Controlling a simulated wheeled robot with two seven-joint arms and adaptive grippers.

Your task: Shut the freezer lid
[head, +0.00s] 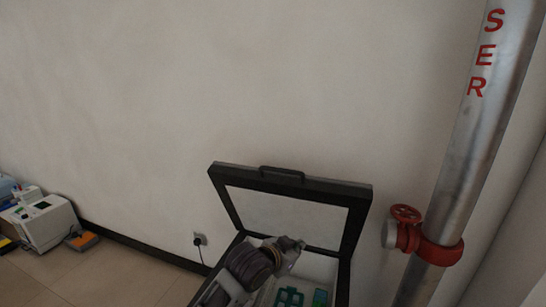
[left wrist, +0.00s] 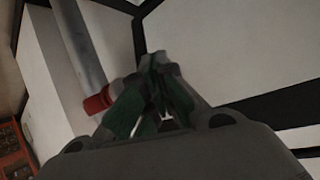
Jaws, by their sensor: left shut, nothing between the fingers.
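The freezer lid (head: 300,212) stands raised, tilted up against the wall in the head view. It has a dark frame, a pale inner panel and a dark handle (head: 282,172) on its top edge. Below it is the open freezer (head: 343,284), with teal and green items (head: 289,297) inside. My left gripper (head: 297,244) is shut and empty, in front of the lower part of the lid and above the freezer opening. In the left wrist view the fingers (left wrist: 160,70) are together, with the lid's dark frame (left wrist: 255,108) behind them. My right gripper is not in view.
A metal pipe (head: 478,130) with a red valve (head: 406,214) stands right of the freezer. A wall socket with a plug (head: 199,239) is left of the lid. A white machine (head: 45,222) stands at the far left.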

